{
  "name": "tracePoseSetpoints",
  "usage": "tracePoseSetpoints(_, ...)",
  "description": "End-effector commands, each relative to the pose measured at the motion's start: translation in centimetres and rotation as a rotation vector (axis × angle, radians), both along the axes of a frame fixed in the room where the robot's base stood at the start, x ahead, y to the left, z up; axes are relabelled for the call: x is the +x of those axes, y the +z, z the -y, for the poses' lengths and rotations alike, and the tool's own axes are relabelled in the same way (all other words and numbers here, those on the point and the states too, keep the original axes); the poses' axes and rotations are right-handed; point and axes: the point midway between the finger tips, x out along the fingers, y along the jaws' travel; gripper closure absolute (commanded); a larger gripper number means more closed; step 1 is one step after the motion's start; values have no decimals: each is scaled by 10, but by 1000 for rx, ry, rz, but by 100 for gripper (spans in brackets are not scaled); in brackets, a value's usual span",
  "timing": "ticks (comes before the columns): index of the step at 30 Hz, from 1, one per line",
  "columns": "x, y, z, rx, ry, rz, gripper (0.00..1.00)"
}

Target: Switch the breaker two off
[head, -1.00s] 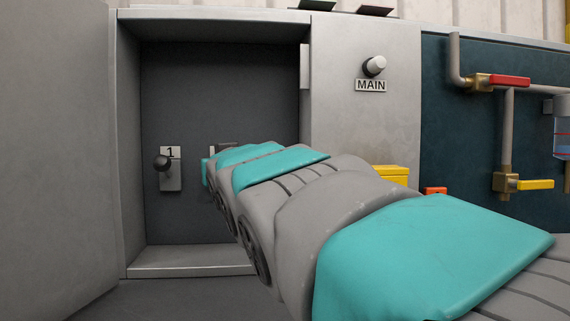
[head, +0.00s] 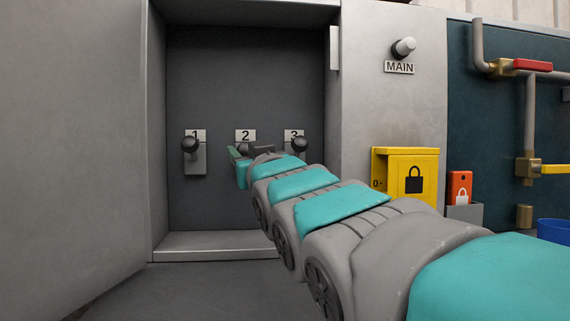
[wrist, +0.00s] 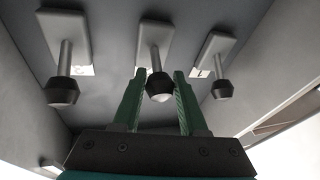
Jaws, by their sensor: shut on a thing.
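Breaker two, under the label 2 (head: 245,135), is the middle lever in the open grey cabinet. Its dark knob is mostly hidden by my gripper (head: 246,155) in the head view. In the wrist view its round knob (wrist: 159,88) sits between the two green fingers of my gripper (wrist: 159,76), which are shut on it. The lever's stem (wrist: 155,56) runs from its grey plate to the knob. Breaker one (head: 190,146) stands to the left and breaker three (head: 299,145) to the right, both with knobs near the top of their plates.
The cabinet door (head: 70,150) stands open at the left. A MAIN knob (head: 403,47), a yellow lockout box (head: 411,175) and a red padlock tag (head: 460,187) are to the right. Pipes with red and yellow valve handles (head: 532,65) are farther right.

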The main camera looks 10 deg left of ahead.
Motion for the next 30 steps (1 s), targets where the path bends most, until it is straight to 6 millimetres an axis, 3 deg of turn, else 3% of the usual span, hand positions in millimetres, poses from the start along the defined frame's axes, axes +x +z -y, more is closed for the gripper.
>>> tracePoseSetpoints(1, 1, -12, 0, 4, -3, 29, 100)
tracePoseSetpoints(9, -2, -11, 0, 33, -1, 143, 100)
tracePoseSetpoints(19, -2, -10, 0, 34, 0, 150, 100)
tracePoseSetpoints(20, -2, -10, 0, 34, 0, 150, 57)
tracePoseSetpoints(27, -2, -9, -1, 35, 0, 151, 30)
tracePoseSetpoints(30, -2, -9, -1, 35, 1, 151, 29)
